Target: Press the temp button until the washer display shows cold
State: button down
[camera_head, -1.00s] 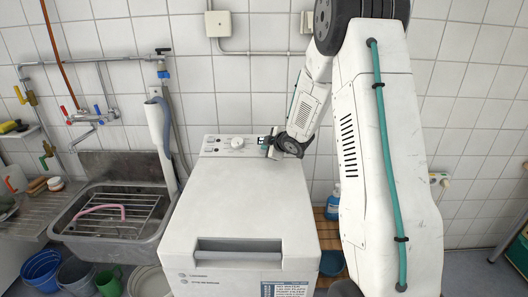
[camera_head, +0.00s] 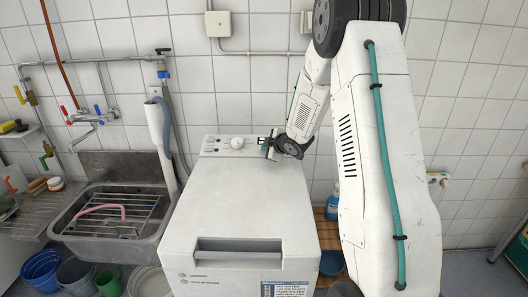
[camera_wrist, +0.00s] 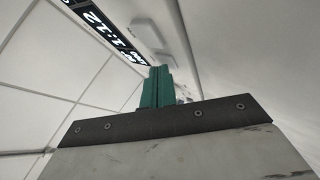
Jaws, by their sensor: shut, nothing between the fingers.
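The white washer (camera_head: 245,212) stands in the middle of the head view, with a knob (camera_head: 237,142) and small controls on its rear panel. Its dark display (camera_head: 262,140) is mostly hidden by my gripper (camera_head: 268,148), which is at the panel's right end. In the wrist view, my gripper's teal fingers (camera_wrist: 157,87) are closed together and empty. The display (camera_wrist: 97,22) shows 1:12 in tilted white digits, with smaller text too unclear to read. Two pale buttons (camera_wrist: 148,33) lie beside it, one close to the fingertips. I cannot tell whether they touch; the temp label does not show.
A metal sink (camera_head: 110,222) with a wire rack and a hose stands left of the washer. Buckets (camera_head: 42,268) stand on the floor below it. A blue bottle (camera_head: 333,205) stands right of the washer, near my arm. A tiled wall rises behind the panel.

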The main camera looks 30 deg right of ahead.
dwell(0.3)
jog(key=shift+s+a+r, duration=0.15)
jog(key=shift+s+r, duration=0.05)
jog(key=shift+r, duration=0.55)
jog(key=shift+s+a+r, duration=0.1)
jog(key=shift+s+r, duration=0.1)
jog(key=shift+r, duration=0.6)
jog(key=shift+s+a+r, duration=0.15)
jog(key=shift+r, duration=0.65)
jog(key=shift+s+a+r, duration=0.1)
jog(key=shift+s+r, duration=0.1)
jog(key=shift+r, duration=0.6)
